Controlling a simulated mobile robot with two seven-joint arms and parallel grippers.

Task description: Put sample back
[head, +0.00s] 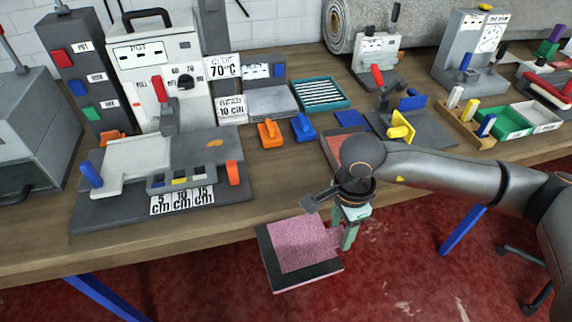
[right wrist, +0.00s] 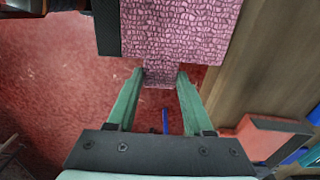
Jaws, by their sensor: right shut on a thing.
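The sample (head: 303,243) is a flat pink textured rug square with a wide black strip along its left and near edges. My right gripper (head: 346,238) has pale green fingers, shut on a narrow pink tab at the sample's right side. It holds the sample out past the table's front edge, over the red floor. In the right wrist view the tab lies between the two fingertips (right wrist: 161,78), and the sample (right wrist: 180,30) extends beyond them with its dark strip (right wrist: 107,28) on the left. My left gripper is not in view.
The front tabletop strip is fairly clear.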

